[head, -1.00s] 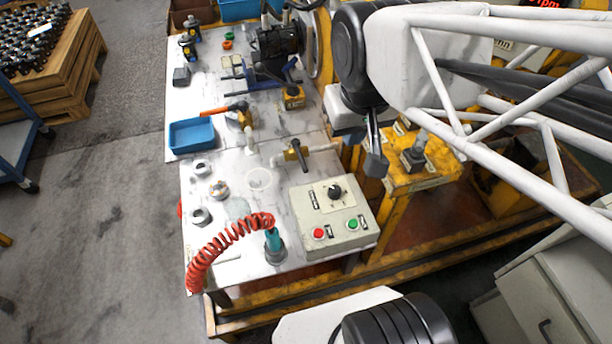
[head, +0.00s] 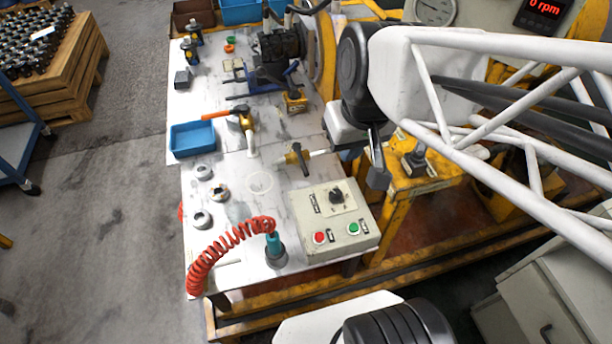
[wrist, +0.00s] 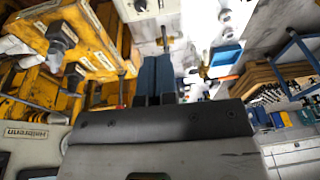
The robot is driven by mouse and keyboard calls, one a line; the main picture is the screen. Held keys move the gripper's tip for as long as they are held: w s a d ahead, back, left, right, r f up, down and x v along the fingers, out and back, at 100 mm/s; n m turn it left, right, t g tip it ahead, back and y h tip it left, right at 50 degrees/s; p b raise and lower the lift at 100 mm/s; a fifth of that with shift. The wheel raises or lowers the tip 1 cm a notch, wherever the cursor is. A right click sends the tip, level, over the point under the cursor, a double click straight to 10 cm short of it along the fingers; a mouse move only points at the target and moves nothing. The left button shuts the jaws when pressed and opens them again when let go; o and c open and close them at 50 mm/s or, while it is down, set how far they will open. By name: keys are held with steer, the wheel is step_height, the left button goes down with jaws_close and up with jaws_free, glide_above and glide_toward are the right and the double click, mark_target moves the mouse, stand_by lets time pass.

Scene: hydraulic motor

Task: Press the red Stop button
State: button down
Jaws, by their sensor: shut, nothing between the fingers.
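The red Stop button (head: 319,237) is on the front left of the grey control box (head: 332,222), at the near right corner of the white table, in the head view. A green button (head: 353,228) sits to its right and a black knob (head: 336,196) is behind them. My gripper (head: 379,180) is shut and empty, to the right of the box's far right corner in the picture and apart from the buttons. Its height above the box is hard to tell. In the wrist view the closed blue-grey fingers (wrist: 153,78) show; the red button cannot be made out there.
A coiled red hose (head: 228,246) with a teal fitting stands left of the box. A yellow valve (head: 298,157) lies behind it, and a blue tray (head: 192,138) farther left. A yellow stand (head: 425,180) is right of my gripper. A display (head: 543,10) reads 0 rpm.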

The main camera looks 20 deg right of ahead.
step_height(320, 180, down, 10)
steer(key=a+n+y, duration=0.2)
steer(key=y, duration=0.2)
steer(key=n+t+y, duration=0.2)
steer(key=y, duration=0.2)
glide_above(321, 234)
step_height(321, 234, down, 10)
steer(key=shift+a, duration=0.1)
steer(key=shift+f, duration=4.3)
steer(key=shift+f, duration=0.8)
steer(key=shift+r, duration=0.8)
